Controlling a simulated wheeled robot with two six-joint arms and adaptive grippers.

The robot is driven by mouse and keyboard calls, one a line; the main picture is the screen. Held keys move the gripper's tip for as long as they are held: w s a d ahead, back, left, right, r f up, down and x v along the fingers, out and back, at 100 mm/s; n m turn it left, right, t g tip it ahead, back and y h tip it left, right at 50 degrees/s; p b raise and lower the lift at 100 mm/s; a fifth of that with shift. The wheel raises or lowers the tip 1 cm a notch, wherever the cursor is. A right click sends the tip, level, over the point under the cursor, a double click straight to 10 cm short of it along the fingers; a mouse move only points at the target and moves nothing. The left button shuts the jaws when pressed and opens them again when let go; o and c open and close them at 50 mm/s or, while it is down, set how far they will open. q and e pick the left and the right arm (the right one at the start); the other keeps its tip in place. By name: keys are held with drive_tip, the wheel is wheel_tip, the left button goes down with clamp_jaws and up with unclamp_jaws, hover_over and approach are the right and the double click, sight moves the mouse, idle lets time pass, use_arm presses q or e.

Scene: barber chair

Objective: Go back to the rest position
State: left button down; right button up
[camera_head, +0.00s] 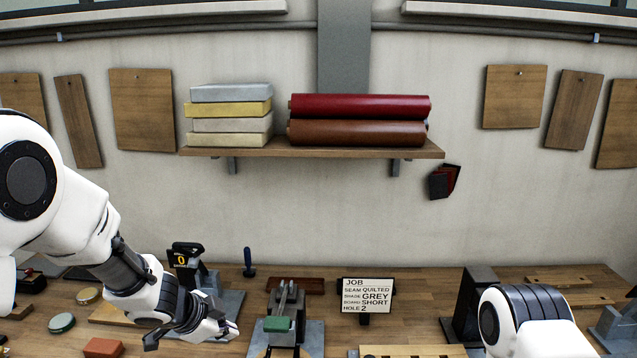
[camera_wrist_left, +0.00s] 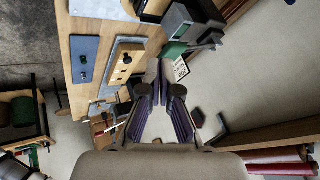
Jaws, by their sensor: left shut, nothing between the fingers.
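My left arm comes in from the left in the head view. Its gripper (camera_head: 226,331) is over the workbench (camera_head: 233,275), left of the grey tool with the green block (camera_head: 278,324). In the left wrist view the fingertips of my left gripper (camera_wrist_left: 160,80) are together, with nothing held between them. My right arm (camera_head: 535,322) shows only as a white and black link at the lower right of the head view. Its gripper is outside the picture.
A job sign (camera_head: 366,294) stands mid-bench. A black stand (camera_head: 476,300) is beside my right arm. A yellow-marked device (camera_head: 186,256) is behind my left wrist. A wall shelf (camera_head: 275,152) holds red and brown rolls (camera_head: 360,106) and stacked pads (camera_head: 229,108).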

use_arm(q)
wheel_tip(320, 180, down, 11)
drive_tip(key=s+g+b, duration=0.2)
drive_tip(key=s+f+n+g+b, duration=0.2)
drive_tip(key=s+f+n+b, duration=0.1)
drive_tip(key=s+f, duration=0.6)
drive_tip(key=s+f+n+g+b, duration=0.1)
drive_tip(key=s+f+n+b, duration=0.15)
drive_tip(key=s+f, duration=0.65)
drive_tip(key=s+a+f+n+g+b, duration=0.15)
drive_tip(key=s+f+n, duration=0.35)
drive_tip(key=s+f, duration=0.5)
drive_tip(key=s+a+n+y, duration=0.3)
drive_tip(key=a+n+y, duration=0.1)
drive_tip(key=a, duration=0.1)
drive_tip(key=shift+s+a+r, duration=0.15)
drive_tip(key=shift+s, duration=0.25)
use_arm(e)
wheel_tip(320, 180, down, 10)
drive_tip(key=w, duration=0.1)
drive_tip(key=shift+d, duration=0.2)
use_arm(q)
drive_tip(key=shift+w, duration=0.1)
use_arm(e)
drive_tip(key=shift+f, duration=0.1)
